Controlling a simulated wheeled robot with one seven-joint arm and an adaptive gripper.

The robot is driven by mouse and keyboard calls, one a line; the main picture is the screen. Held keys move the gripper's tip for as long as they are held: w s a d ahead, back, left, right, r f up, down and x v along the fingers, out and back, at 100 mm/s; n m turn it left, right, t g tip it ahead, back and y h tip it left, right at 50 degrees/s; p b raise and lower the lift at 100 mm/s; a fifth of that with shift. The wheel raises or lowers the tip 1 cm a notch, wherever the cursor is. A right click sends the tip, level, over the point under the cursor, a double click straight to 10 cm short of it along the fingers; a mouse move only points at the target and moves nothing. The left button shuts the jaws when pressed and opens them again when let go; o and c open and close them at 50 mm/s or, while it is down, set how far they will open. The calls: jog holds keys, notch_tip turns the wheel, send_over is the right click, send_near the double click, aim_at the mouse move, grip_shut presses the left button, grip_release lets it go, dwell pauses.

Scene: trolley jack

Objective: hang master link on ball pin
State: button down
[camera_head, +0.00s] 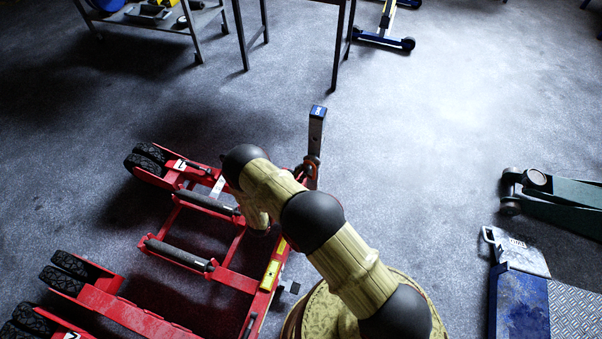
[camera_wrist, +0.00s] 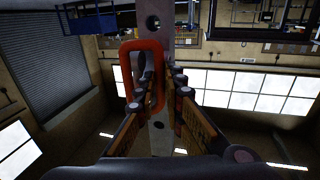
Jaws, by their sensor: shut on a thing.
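The master link is an orange-red oblong ring (camera_wrist: 127,68), large in the wrist view. One long side of it passes between the two fingers of my gripper (camera_wrist: 165,85), and its other side stands out to the left. My gripper is shut on that side. In the head view the link shows as a small orange patch (camera_head: 312,161) beside a grey upright post (camera_head: 316,132) with a blue top. The post, with holes, also shows behind the fingers in the wrist view (camera_wrist: 153,22). I cannot make out the ball pin. Whether the link touches the post is unclear.
A red wheeled frame (camera_head: 238,252) with black rollers lies under my arm. A second red frame (camera_head: 115,303) lies at lower left. A trolley (camera_head: 165,22) stands at the back left. A green jack (camera_head: 560,200) and blue ramp (camera_head: 520,300) are at right. Floor between is clear.

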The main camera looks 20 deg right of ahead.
jog(key=c, duration=1.8)
grip_release()
